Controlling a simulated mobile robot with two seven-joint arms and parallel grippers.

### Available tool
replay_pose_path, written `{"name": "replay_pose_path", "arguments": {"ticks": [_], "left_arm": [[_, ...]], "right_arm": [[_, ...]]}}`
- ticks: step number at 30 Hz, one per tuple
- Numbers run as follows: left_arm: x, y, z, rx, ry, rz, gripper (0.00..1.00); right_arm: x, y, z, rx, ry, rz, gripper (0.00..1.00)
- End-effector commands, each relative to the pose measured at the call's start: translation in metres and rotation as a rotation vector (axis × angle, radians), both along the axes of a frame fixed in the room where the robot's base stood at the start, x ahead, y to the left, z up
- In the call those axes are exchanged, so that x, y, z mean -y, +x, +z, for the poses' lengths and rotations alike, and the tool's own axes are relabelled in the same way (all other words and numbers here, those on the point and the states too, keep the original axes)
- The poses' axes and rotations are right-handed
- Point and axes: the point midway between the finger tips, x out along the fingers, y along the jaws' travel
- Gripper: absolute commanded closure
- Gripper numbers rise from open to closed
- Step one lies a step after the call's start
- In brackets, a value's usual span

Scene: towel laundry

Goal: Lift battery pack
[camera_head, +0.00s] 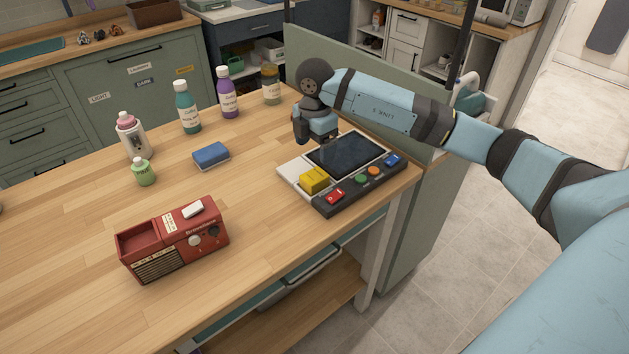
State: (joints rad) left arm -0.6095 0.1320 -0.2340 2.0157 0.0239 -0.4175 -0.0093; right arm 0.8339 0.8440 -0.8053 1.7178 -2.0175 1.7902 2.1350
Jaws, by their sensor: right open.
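A yellow block (314,180), which looks most like the battery pack, sits at the front left of a flat testing device (292,177) with a dark screen. My right arm reaches in from the right. My right gripper (318,142) points down, behind the yellow block near the device's back left edge. It is open and apart from the block, with its fingers small and partly hidden. A red radio-like box (170,238) with an open top recess stands at the front of the table, with a small white piece (193,210) on top. My left gripper is not in view.
A blue sponge-like block (210,155) lies on the wooden table (80,215). Several bottles, including a teal one (187,110) and a purple one (229,95), stand at the back left. The device has coloured buttons (362,180) along its front. The table's middle is clear.

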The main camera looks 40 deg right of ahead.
Motion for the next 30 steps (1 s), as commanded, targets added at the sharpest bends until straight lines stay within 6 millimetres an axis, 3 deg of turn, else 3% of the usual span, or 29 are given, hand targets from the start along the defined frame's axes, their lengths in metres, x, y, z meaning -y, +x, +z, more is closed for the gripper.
{"name": "replay_pose_path", "arguments": {"ticks": [3,13,21,28,30], "left_arm": [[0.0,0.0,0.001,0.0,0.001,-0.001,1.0],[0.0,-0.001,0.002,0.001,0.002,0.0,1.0],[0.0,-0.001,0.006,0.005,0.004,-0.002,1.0],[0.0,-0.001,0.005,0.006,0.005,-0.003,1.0],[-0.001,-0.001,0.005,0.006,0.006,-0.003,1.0]], "right_arm": [[-0.001,0.0,-0.02,-0.002,0.002,0.001,0.17],[-0.002,-0.001,-0.043,-0.001,0.004,0.003,0.17],[-0.003,-0.003,-0.081,-0.001,0.003,0.002,0.17],[-0.003,-0.002,-0.084,0.002,0.003,0.003,0.17],[-0.003,-0.002,-0.084,0.002,0.003,0.003,0.31]]}}
